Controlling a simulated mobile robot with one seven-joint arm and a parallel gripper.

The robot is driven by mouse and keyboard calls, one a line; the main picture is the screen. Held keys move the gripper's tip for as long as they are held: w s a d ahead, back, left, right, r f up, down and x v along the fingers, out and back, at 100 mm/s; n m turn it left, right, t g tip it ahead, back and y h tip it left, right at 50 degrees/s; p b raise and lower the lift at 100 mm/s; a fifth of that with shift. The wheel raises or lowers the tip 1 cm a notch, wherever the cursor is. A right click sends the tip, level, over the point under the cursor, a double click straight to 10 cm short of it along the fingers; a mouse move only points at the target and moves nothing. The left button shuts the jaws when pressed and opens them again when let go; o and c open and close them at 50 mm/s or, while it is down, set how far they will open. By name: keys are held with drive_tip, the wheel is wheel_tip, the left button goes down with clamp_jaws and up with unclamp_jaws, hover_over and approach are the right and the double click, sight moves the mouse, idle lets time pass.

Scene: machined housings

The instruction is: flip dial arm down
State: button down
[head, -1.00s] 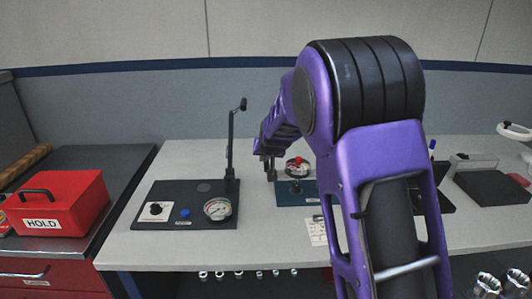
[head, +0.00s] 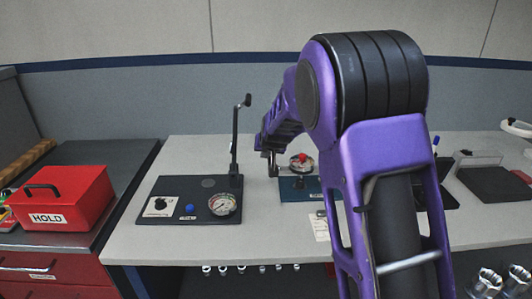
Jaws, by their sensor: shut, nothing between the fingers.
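A black base plate (head: 165,214) lies on the grey bench, with a dark upright arm (head: 235,142) hinged near its back right corner. The arm stands almost vertical with a small knob at its top. A round white-faced gauge (head: 223,204) sits on the plate in front of the arm's foot. A dark knob on a white label and a blue button are on the plate's left half. My gripper (head: 272,170) is shut and empty. In the picture it is just right of the upright arm and apart from it, above the bench.
A blue-based fixture with a red-topped round part (head: 303,162) stands right of my gripper, partly hidden by my arm. A red HOLD box (head: 64,199) sits on the dark cabinet at left. A black-plated fixture (head: 490,183) is at far right. The bench front left is clear.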

drive_tip(key=s+a+r+p, duration=0.1)
drive_tip(key=s+r, duration=0.5)
drive_tip(key=r, duration=0.4)
drive_tip(key=shift+s+a+r+t+p, duration=0.2)
drive_tip(key=shift+s+t+p, duration=0.1)
drive_tip(key=shift+s+p, duration=0.1)
